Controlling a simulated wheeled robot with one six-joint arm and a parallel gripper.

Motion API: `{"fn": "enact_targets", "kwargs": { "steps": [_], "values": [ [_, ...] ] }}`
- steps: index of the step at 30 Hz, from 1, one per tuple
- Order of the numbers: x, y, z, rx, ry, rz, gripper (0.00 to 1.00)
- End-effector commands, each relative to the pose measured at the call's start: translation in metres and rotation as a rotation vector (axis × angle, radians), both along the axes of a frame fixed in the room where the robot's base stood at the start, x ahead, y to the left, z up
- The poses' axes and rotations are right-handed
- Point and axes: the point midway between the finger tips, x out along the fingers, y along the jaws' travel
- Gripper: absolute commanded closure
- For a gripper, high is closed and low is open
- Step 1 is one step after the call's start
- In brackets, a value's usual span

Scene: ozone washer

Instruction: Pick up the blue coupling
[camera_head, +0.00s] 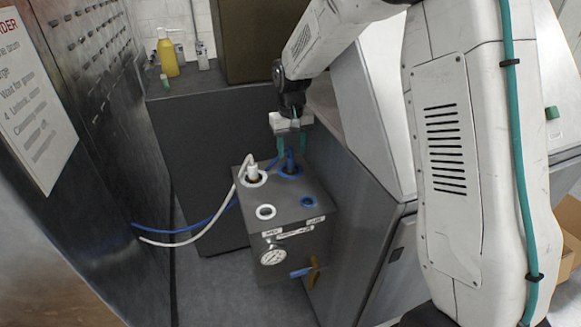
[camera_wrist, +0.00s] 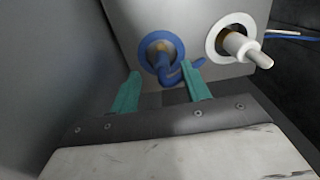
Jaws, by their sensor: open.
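The blue coupling (camera_head: 290,163) stands in a blue-ringed port on top of the dark grey box (camera_head: 299,200), with a blue hose attached. The coupling also shows in the wrist view (camera_wrist: 160,62), between and beyond my fingertips. My gripper (camera_head: 292,150) has green fingers and is open, just above the coupling, with one finger to each side in the head view. It also shows in the wrist view (camera_wrist: 164,78). The fingers hold nothing. I cannot tell whether a finger touches the coupling or hose.
A white coupling (camera_head: 252,173) with a white hose stands left of the blue one; it also shows in the wrist view (camera_wrist: 243,47). Empty white (camera_head: 266,212) and blue (camera_head: 308,202) ringed ports lie nearer. A grey cabinet wall (camera_head: 345,190) runs close on the right.

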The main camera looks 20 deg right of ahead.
Motion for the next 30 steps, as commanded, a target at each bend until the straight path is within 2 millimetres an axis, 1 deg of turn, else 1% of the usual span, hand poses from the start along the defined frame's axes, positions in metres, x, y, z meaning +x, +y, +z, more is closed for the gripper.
{"fn": "enact_targets", "kwargs": {
  "steps": [9, 12, 17, 20, 21, 22, 23, 30],
  "values": [
    [0.005, 0.0, -0.043, 0.0, 0.001, -0.001, 0.53],
    [0.005, -0.001, -0.048, 0.0, 0.0, -0.001, 0.53],
    [0.005, 0.0, -0.048, 0.0, -0.001, -0.001, 0.53],
    [0.005, 0.0, -0.048, 0.0, -0.001, -0.001, 0.78],
    [0.005, 0.0, -0.048, 0.0, -0.001, -0.001, 0.89],
    [0.005, 0.0, -0.048, 0.0, -0.001, -0.001, 0.98],
    [0.005, 0.0, -0.048, 0.0, -0.001, -0.001, 1.0],
    [0.005, 0.0, -0.047, 0.0, -0.002, -0.001, 1.0]
  ]
}}
